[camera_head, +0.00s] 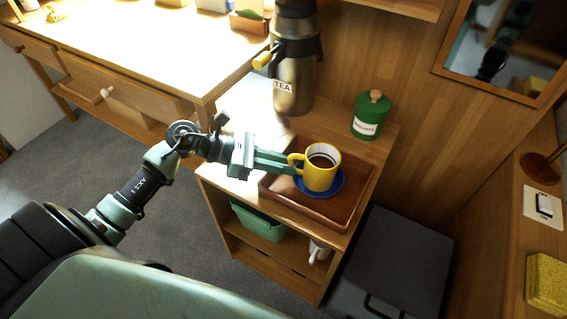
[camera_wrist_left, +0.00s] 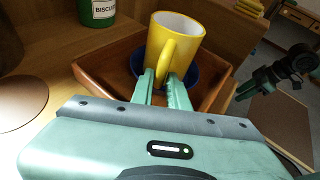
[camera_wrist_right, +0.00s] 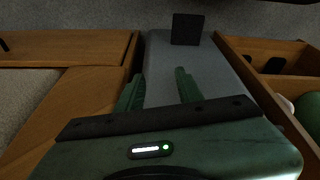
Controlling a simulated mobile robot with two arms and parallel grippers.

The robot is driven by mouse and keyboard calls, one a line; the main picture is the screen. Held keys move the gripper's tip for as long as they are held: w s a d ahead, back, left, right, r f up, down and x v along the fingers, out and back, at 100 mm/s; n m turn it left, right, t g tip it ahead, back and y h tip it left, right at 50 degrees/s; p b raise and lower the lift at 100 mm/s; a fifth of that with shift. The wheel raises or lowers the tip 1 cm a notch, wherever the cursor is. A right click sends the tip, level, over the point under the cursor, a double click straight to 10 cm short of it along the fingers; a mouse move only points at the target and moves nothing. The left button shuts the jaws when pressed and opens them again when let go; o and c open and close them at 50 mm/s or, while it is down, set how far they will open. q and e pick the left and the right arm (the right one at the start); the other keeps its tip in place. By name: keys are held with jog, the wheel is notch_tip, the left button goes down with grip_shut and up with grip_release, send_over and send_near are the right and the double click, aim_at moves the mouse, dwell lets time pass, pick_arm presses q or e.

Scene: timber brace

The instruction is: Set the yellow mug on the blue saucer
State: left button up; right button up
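The yellow mug (camera_head: 321,176), with dark liquid in it, is upright over the blue saucer (camera_head: 339,187). I cannot tell whether its base touches the saucer. The saucer lies in a brown tray (camera_head: 292,201) on a low wooden cabinet. My left gripper (camera_head: 292,163) reaches in from the left with its fingers on either side of the mug's handle, closed on it. My right gripper (camera_wrist_right: 158,80) is open and empty, low beside the furniture.
A green biscuit tin (camera_head: 369,115) and a steel tea flask (camera_head: 295,72) stand behind the tray. A green bin (camera_head: 258,222) and a white mug (camera_head: 319,251) sit on the shelf below. A dark grey box (camera_head: 393,264) stands right of the cabinet.

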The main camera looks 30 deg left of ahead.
pick_arm(q)
jog(key=shift+o, duration=1.2)
jog(key=v, duration=1.2)
pick_arm(e)
jog(key=shift+f, duration=0.6)
